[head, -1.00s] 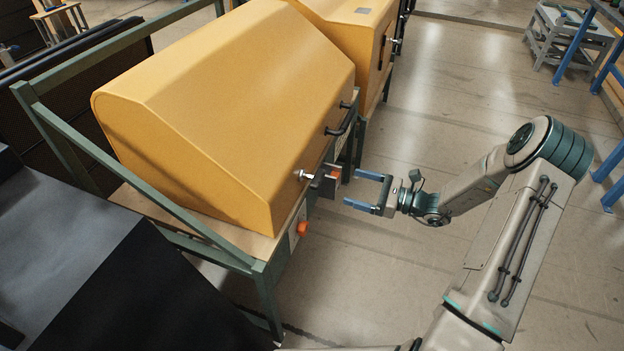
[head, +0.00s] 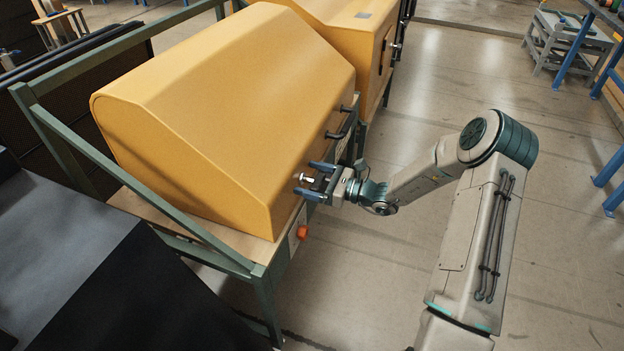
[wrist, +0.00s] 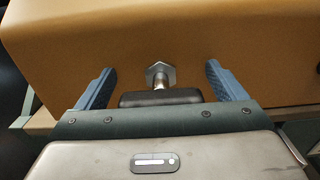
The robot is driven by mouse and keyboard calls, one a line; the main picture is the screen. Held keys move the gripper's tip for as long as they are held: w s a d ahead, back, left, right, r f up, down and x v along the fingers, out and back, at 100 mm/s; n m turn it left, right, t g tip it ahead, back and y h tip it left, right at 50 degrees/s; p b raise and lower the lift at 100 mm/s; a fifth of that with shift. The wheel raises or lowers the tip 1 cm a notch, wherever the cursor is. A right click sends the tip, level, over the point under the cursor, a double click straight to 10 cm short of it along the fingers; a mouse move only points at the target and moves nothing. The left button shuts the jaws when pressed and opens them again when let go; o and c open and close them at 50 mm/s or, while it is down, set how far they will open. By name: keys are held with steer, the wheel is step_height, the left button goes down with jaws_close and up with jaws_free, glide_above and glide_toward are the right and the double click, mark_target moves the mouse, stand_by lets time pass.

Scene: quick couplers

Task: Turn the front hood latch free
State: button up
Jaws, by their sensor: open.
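The front yellow hood (head: 225,110) sits closed on its green frame. Its metal latch (head: 306,178) sticks out from the lower right face. In the wrist view the latch (wrist: 160,75) shows as a hexagonal metal piece on a short shaft, with a dark bar in front of it. My gripper (head: 311,180) is open, with one blue finger on each side of the latch. In the wrist view the gripper (wrist: 157,85) has a clear gap between each finger and the latch. Whether a finger touches the hood cannot be told.
A black handle (head: 341,128) sticks out of the hood above the latch. An orange button (head: 302,232) is on the frame below. A second yellow hood (head: 345,40) stands behind.

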steer(key=c, duration=1)
steer(key=shift+r+p, duration=0.1)
steer(key=shift+p, duration=0.2)
steer(key=m+p, duration=0.2)
steer(key=p, duration=0.1)
steer(key=shift+w+d+r+m, duration=0.1)
steer(key=shift+m, duration=0.3)
steer(key=m+p, duration=0.4)
steer(key=m, duration=0.1)
steer(key=shift+w, duration=0.15)
steer(key=m+p, duration=0.1)
steer(key=m, duration=0.2)
steer(key=f+m+p, duration=0.1)
steer(key=m+p, duration=0.1)
steer(key=shift+w+d+m, duration=0.1)
steer(key=shift+m, duration=0.3)
steer(key=shift+f+m+p, duration=0.2)
steer(key=shift+m+p, duration=0.35)
steer(key=shift+m, duration=1.65)
